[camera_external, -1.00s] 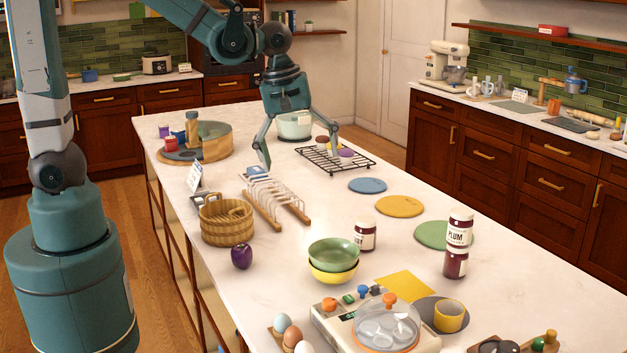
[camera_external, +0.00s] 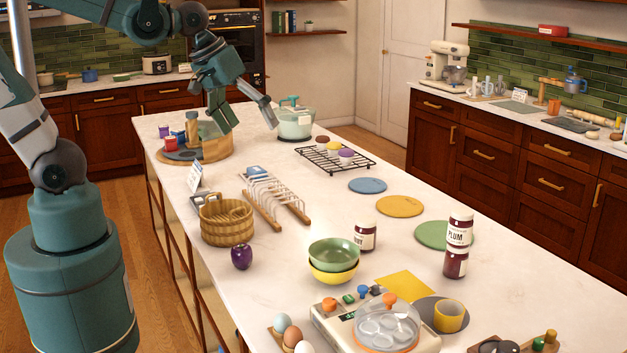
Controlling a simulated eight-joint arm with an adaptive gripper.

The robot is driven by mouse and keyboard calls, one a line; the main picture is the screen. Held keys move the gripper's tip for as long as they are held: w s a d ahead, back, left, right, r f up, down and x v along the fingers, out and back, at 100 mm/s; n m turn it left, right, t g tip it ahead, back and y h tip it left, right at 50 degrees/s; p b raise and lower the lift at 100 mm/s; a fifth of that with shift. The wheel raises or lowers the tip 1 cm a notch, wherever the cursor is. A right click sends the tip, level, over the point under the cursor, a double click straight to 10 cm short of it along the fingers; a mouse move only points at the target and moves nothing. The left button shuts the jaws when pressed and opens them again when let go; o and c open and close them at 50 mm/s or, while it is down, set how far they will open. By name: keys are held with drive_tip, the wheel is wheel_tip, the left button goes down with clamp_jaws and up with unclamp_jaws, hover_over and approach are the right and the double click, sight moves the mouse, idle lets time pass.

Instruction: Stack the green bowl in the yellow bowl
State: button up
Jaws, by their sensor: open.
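The green bowl (camera_external: 334,253) sits inside the yellow bowl (camera_external: 332,275) on the countertop, near the middle front of the view. The green bowl looks slightly tilted, and only the lower part of the yellow bowl shows beneath it. My gripper (camera_external: 250,118) is open and empty at the far end of the counter. It is above the surface, between the round wooden tray and the pale green lidded pot, well away from the bowls.
An appliance with a clear dome (camera_external: 387,322) is in front. A wire rack (camera_external: 335,157) is farther back.

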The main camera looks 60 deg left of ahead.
drive_tip(key=s+a+r+m+t, duration=0.1)
drive_tip(key=s+a+m+t, duration=0.1)
drive_tip(key=s+m, duration=0.3)
drive_tip(key=shift+s+a, duration=0.75)
wheel_tip(320, 180, down, 17)
drive_tip(key=b, duration=1.7)
drive_tip(key=shift+r, duration=0.15)
